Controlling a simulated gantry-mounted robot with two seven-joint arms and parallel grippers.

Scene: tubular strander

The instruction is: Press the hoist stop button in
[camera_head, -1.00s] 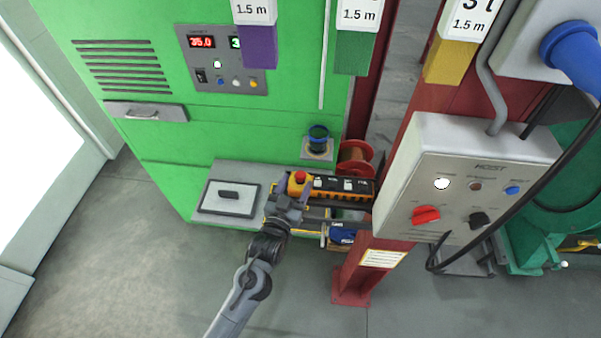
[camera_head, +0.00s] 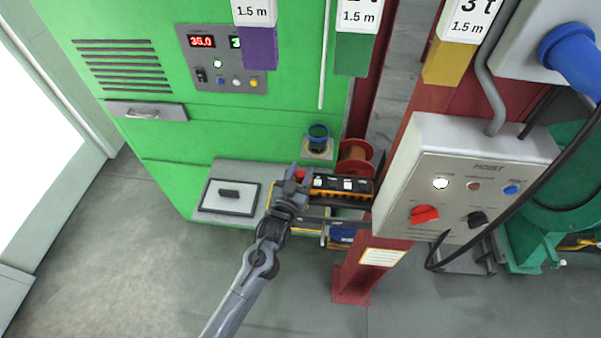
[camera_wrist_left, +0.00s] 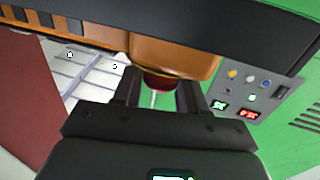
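The hoist pendant (camera_head: 342,186) is an orange and black box with several buttons, beside the red column in the head view. Its red stop button (camera_head: 301,174) is at its left end, partly hidden by my left gripper (camera_head: 296,182). In the left wrist view the orange pendant body (camera_wrist_left: 175,52) crosses the top, and the dark red button (camera_wrist_left: 157,81) shows under it, in the gap between the fingertips of my left gripper (camera_wrist_left: 157,95). The fingers stand apart on either side of the button. I cannot tell whether they touch it. My right gripper is not in view.
A grey HOIST control box (camera_head: 455,185) with a red knob and a black cable stands at the right. The red column (camera_head: 350,285) is close to the pendant. A green cabinet (camera_head: 150,60) stands behind, with a grey ledge (camera_head: 200,214). The floor at the front left is clear.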

